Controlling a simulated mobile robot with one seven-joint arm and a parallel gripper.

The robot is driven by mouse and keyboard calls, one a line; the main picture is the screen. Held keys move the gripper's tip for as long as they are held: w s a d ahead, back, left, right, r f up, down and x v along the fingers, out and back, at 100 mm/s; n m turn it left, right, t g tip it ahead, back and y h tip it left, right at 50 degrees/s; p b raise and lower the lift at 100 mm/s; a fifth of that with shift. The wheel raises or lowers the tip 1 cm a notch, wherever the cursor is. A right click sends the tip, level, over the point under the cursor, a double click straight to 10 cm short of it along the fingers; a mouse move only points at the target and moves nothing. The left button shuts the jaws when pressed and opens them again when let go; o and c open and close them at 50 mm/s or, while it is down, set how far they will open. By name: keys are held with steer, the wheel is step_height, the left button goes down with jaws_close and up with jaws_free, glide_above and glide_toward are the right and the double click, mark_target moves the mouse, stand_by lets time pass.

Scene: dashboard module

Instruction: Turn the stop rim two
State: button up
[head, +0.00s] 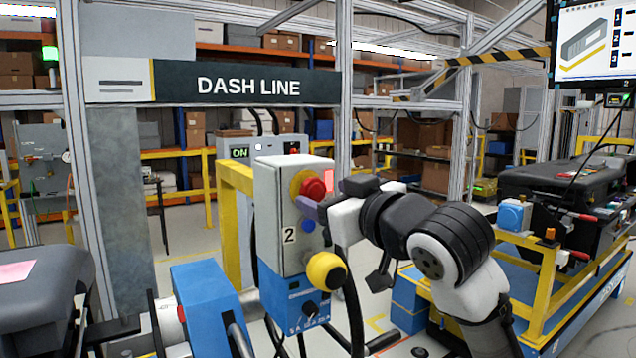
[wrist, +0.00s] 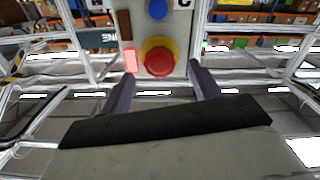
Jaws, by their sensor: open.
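A light grey control box (head: 284,233) marked 2 carries a red mushroom stop button (head: 313,188) with a yellow rim (head: 297,183) behind it. In the wrist view, the red button (wrist: 158,61) faces me near the top centre, with its yellow rim (wrist: 158,40) partly showing around it. My gripper (head: 320,205) is beside the button at the box's right side. In the wrist view, my gripper (wrist: 161,82) is open and empty, with one purple finger to each side of the button. I cannot tell whether either finger touches the rim.
A blue button (head: 308,226) sits below the stop button. A yellow knob (head: 326,271) sticks out lower down, above a blue box (head: 290,303) with a black dial. A yellow post (head: 232,230) stands behind. A blue and yellow cart (head: 548,300) is at right.

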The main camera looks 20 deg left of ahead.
mark_target(317, 192)
steer(key=shift+p+x, duration=0.35)
steer(key=shift+x, duration=1.45)
steer(key=c, duration=1)
